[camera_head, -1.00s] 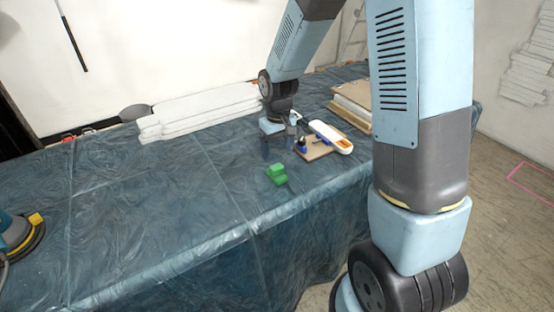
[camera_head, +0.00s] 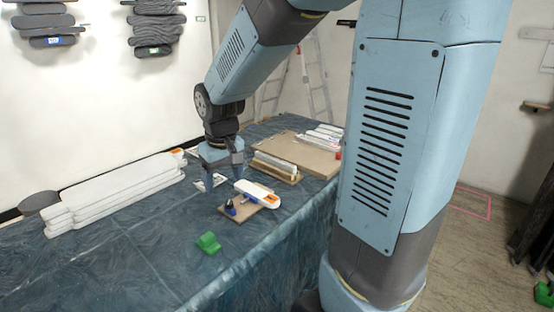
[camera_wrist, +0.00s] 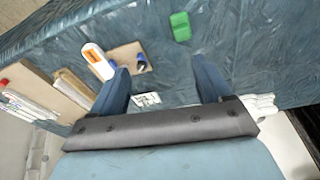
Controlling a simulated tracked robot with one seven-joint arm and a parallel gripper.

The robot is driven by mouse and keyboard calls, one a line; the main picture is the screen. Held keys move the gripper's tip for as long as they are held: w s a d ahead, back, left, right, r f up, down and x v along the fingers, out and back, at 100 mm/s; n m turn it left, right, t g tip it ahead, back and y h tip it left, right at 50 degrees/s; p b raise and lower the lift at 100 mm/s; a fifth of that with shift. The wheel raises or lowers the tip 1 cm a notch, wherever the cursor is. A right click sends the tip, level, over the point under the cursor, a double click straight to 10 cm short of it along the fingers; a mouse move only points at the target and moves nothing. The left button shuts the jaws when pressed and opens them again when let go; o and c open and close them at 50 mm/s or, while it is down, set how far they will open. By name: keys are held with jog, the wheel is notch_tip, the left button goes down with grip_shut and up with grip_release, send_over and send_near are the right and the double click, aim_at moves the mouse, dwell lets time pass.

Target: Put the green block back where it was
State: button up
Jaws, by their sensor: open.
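The green block (camera_head: 208,243) lies on the plastic-covered table (camera_head: 150,262), near its front edge. It also shows in the wrist view (camera_wrist: 180,27), at the top, beyond my fingertips. My gripper (camera_head: 224,178) points down over the table behind the block, with its two fingers apart and nothing between them. In the wrist view, my gripper (camera_wrist: 158,68) shows both blue fingers spread, and the block is clear of them.
A small board (camera_head: 240,208) with a white and orange tool (camera_head: 258,193) lies beside the block. White stacked panels (camera_head: 120,190) lie at left, and flat boards (camera_head: 300,153) at the back right. Dark reliefs (camera_head: 155,28) hang on the wall. The table's front left is clear.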

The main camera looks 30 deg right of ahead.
jog(key=s+d+r+m+t, duration=0.1)
jog(key=s+d+r, duration=0.2)
jog(key=s+r, duration=0.2)
jog(key=s+d+r+m+t, duration=0.1)
jog(key=s+d+r+t, duration=0.1)
jog(key=s+r, duration=0.4)
jog(key=s+d, duration=0.1)
jog(key=s, duration=0.4)
jog(key=shift+s+d+m+t, duration=0.3)
jog(key=shift+s+m, duration=0.1)
